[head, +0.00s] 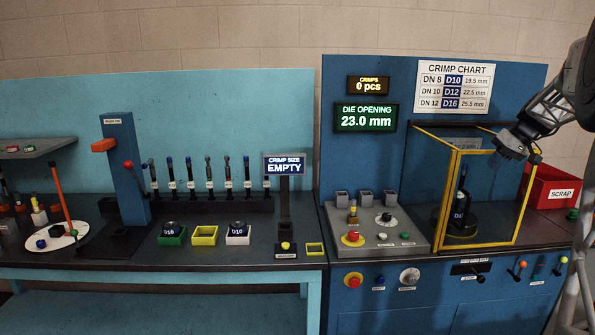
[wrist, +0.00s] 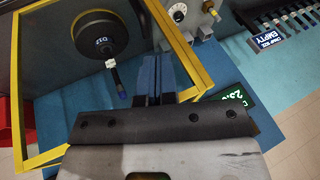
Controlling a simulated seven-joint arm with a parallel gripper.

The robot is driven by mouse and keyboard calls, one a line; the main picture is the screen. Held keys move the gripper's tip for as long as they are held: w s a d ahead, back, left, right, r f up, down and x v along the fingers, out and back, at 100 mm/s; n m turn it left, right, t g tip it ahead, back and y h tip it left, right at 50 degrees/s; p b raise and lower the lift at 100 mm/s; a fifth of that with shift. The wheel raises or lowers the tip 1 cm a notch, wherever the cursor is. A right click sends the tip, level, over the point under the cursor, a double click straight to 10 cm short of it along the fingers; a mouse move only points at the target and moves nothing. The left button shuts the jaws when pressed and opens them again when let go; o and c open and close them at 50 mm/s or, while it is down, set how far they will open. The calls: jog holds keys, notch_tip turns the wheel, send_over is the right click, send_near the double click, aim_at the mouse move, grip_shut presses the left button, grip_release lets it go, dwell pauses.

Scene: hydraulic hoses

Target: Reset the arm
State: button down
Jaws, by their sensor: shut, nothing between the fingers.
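My gripper (head: 503,158) is at the upper right in the head view, above the right side of the yellow-framed guard (head: 484,152) of the crimping machine. In the wrist view its fingers (wrist: 156,75) are together with nothing between them. Whether it touches the guard frame is hard to tell. Inside the guard, a dark round die unit labelled D12 (wrist: 103,38) sits with a dark hose (wrist: 116,78) at it; the hose has a white tag and a blue end. In the head view this hose (head: 463,182) stands upright.
A red scrap bin (head: 552,187) stands right of the guard. A control panel (head: 376,235) lies left of it. Several tagged hoses (head: 209,172) stand in a rack. Green (head: 172,238) and white (head: 237,237) trays hold D16 and D10; the yellow tray (head: 204,236) is empty. Displays read 23.0 mm, 0 pcs, EMPTY.

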jog(key=s+a+h, duration=0.1)
jog(key=s+a, duration=0.6)
jog(key=a, duration=0.3)
jog(key=s+a+m+g+h, duration=0.1)
jog(key=s+a, duration=0.5)
jog(key=a, duration=0.5)
jog(key=s+a, duration=0.7)
jog(key=a, duration=0.3)
jog(key=s+a+f+h, duration=0.1)
jog(key=s+a+f, duration=0.3)
jog(key=s, duration=0.5)
jog(key=s+a+f+h, duration=0.1)
jog(key=s+a+f, duration=0.3)
jog(key=s, duration=0.5)
jog(key=s+a+f, duration=0.4)
jog(key=s+a, duration=0.1)
jog(key=s, duration=0.4)
jog(key=shift+a+f+h, duration=0.2)
jog(key=shift+a+h, duration=0.05)
jog(key=shift+h, duration=0.15)
